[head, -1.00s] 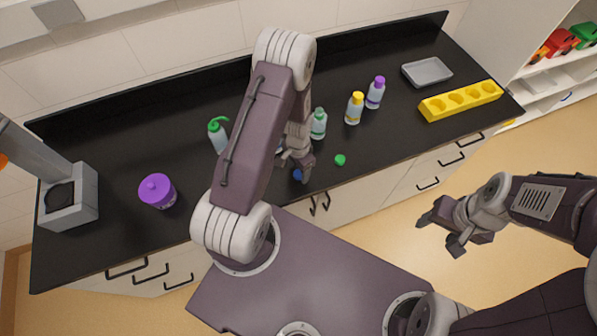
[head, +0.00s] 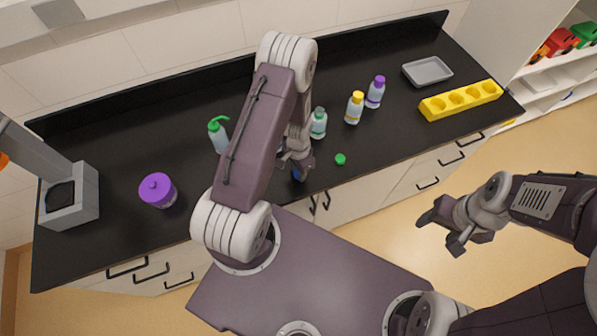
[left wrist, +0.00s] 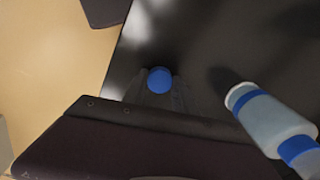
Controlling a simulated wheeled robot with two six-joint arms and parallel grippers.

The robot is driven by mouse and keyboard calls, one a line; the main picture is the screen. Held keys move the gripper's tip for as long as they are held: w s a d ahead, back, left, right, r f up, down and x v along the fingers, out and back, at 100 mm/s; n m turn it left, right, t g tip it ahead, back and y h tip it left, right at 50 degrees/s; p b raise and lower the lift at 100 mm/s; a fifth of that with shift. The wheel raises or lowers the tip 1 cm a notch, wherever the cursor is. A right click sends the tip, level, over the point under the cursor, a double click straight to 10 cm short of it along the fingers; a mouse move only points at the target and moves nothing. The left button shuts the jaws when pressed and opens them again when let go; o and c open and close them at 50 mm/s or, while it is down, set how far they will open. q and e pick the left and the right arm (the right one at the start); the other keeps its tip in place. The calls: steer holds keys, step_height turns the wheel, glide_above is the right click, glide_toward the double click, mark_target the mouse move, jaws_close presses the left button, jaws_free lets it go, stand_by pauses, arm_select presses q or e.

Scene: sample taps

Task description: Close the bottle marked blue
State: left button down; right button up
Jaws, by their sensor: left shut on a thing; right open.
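My left gripper (head: 299,170) is low over the front edge of the black counter. It is shut on a blue cap (left wrist: 159,80), which also shows between the fingers in the head view (head: 297,175). In the left wrist view a pale bottle with blue bands (left wrist: 272,122) is to the right of the cap and apart from it. Its far end is cut off by the frame. In the head view my left arm hides nearly all of that bottle. My right gripper (head: 448,234) is open and empty, off the counter in front.
Bottles marked green (head: 318,124), yellow (head: 354,108) and purple (head: 375,92) stand to the right. A loose green cap (head: 340,159) lies near the front edge. A green pump bottle (head: 218,135), purple jar (head: 158,191), yellow rack (head: 432,110) and grey tray (head: 427,71) are also there.

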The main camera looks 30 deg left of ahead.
arm_select(q)
steer(key=shift+r, duration=0.1)
steer(key=shift+w+r, duration=0.1)
steer(key=shift+r, duration=0.2)
step_height(320, 180, up, 3)
steer(key=shift+w+f+b, duration=0.1)
steer(key=shift+b, duration=0.55)
steer(key=w+d+r+b, duration=0.3)
steer(key=w+d+r, duration=0.4)
steer(key=w, duration=0.2)
steer(key=shift+r, duration=0.2)
steer(key=shift+d, duration=0.1)
